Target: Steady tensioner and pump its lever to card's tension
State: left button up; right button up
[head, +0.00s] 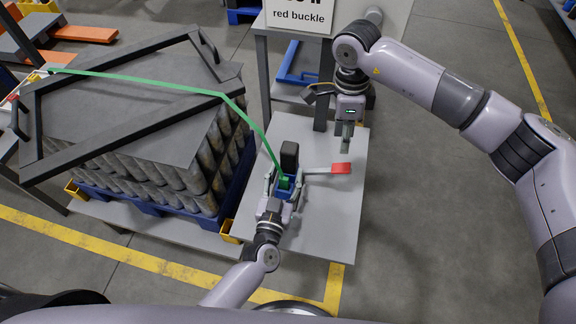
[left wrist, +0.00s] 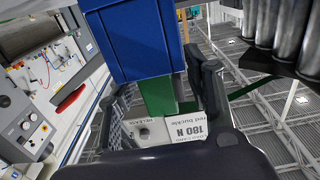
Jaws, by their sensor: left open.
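The tensioner (head: 283,194) has a blue body and a black block on the grey table. Its lever (head: 318,170) sticks out to the right and ends in a red grip (head: 341,168). A green strap (head: 262,140) runs down to it from the stack. My left gripper (head: 282,190) is open, with a finger on each side of the tensioner. The blue body (left wrist: 133,40) also fills the top of the left wrist view. My right gripper (head: 346,145) hangs above the table behind the red grip, apart from it. A card (head: 298,16) reads "red buckle"; in the left wrist view it (left wrist: 188,132) shows "180 N".
A stack of cans (head: 150,165) under a dark top frame stands on a blue pallet left of the table (head: 330,225). A grey post and shelf with a blue tray (head: 300,65) stand behind. The table's right part is clear.

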pick_arm(q)
jog(key=shift+w+d, duration=0.2)
jog(key=shift+w, duration=1.2)
grip_shut()
dwell(1.0)
